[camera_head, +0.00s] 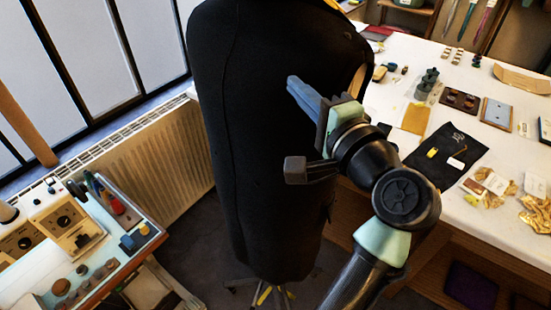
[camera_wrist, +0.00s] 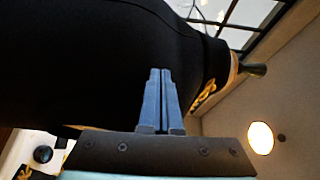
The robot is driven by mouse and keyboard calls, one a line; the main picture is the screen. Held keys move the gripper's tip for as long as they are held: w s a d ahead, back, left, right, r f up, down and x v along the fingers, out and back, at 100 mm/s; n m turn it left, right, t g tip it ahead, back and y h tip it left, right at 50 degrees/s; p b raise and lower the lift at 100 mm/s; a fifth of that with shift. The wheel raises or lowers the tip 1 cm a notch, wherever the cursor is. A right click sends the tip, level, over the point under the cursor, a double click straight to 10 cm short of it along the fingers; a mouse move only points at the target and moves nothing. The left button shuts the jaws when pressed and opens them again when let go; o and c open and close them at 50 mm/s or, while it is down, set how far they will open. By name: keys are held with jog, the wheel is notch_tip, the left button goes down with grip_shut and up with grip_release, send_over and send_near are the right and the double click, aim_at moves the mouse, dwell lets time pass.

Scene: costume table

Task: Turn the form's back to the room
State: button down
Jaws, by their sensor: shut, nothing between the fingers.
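The form (camera_head: 250,130) wears a long black coat and stands upright in the middle of the head view, on a stand with legs (camera_head: 265,293) at the floor. Its top is cut off by the frame. In the wrist view the black coat (camera_wrist: 95,60) fills the upper left, with gold trim near the collar and a dark knob at the neck end. My gripper (camera_head: 291,82) is in front of the coat's upper right part, its blue fingers together and empty. The fingers also show in the wrist view (camera_wrist: 160,75). I cannot tell whether they touch the cloth.
A white-topped table (camera_head: 395,75) with cloth pieces, tools and gold scraps stands at the right. A radiator (camera_head: 160,165) under the window is at the left. A small bench (camera_head: 100,265) with tools and knobs is at the lower left. Dark floor shows around the stand.

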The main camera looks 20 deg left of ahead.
aim_at(353, 77)
jog(key=shift+a, duration=0.25)
jog(key=w+d+n+g+y, duration=0.1)
jog(key=w+d, duration=0.1)
jog(key=w+d+n+g+y, duration=0.1)
jog(key=d, duration=0.1)
jog(key=shift+w+d+g, duration=0.3)
jog(key=shift+w+d, duration=0.05)
jog(key=shift+a+y, duration=0.15)
jog(key=shift+y, duration=0.15)
jog(key=shift+s, duration=0.1)
jog(key=w+d+b, duration=0.1)
jog(key=w, duration=0.1)
jog(key=w+d+b, duration=0.1)
jog(key=w+d, duration=0.1)
jog(key=shift+d+f, duration=0.1)
jog(key=shift+f, duration=0.1)
jog(key=shift+w+d+f, duration=0.1)
jog(key=shift+w+d, duration=0.05)
jog(key=shift+w, duration=0.2)
